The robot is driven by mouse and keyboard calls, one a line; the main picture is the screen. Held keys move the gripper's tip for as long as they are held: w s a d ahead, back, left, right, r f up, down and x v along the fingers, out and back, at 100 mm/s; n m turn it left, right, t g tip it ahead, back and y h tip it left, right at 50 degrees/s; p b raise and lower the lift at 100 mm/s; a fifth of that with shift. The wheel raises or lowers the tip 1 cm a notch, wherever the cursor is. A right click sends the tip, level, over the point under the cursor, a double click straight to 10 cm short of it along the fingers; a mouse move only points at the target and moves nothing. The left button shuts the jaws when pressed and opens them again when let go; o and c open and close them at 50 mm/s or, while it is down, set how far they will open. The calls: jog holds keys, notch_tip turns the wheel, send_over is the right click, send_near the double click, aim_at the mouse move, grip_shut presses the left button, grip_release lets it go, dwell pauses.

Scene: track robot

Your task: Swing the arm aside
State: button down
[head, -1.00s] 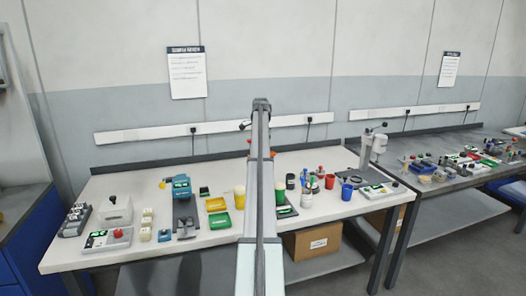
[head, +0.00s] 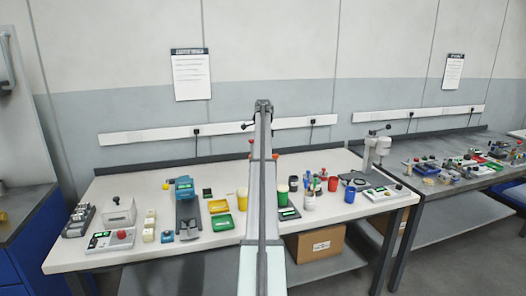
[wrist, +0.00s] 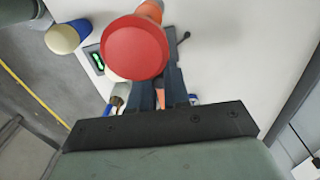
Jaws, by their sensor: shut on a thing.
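My gripper (wrist: 160,90) shows in the wrist view with its two dark fingers close together. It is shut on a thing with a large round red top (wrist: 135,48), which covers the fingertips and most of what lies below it. A strip of orange shows between the fingers. In the head view my arm (head: 263,190) reaches straight out over the middle of the white workbench (head: 140,257). The gripper's end and the held thing cannot be made out there.

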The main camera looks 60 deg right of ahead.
jog(key=c, duration=1.1)
grip_release()
jog(key=shift+r, duration=0.15)
notch_tip(320, 180, up, 14)
jog(key=shift+f, duration=0.2)
